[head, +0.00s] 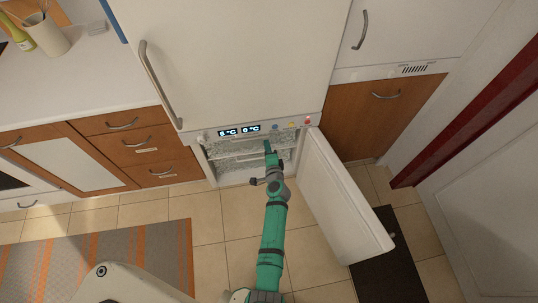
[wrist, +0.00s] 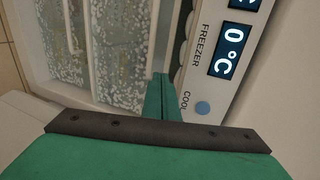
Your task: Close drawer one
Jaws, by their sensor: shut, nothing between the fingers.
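The open freezer compartment (head: 207,160) is at the bottom of the white fridge, with its door (head: 335,195) swung out to the right. Frosted drawer fronts (head: 238,148) show inside it; I cannot tell which is drawer one. They also show close up in the wrist view (wrist: 122,55), at the left. My gripper (head: 267,145) is at the top of the opening, just below the display panel. In the wrist view my gripper (wrist: 162,82) is shut and empty, its tips between the frosted fronts and the panel edge. I cannot tell whether they touch.
A display panel (head: 290,124) runs above the opening. Wooden drawers (head: 140,147) stand shut to the left. A striped rug (head: 105,255) and a dark mat (head: 385,270) lie on the tiled floor. The open freezer door bounds the space right of my arm.

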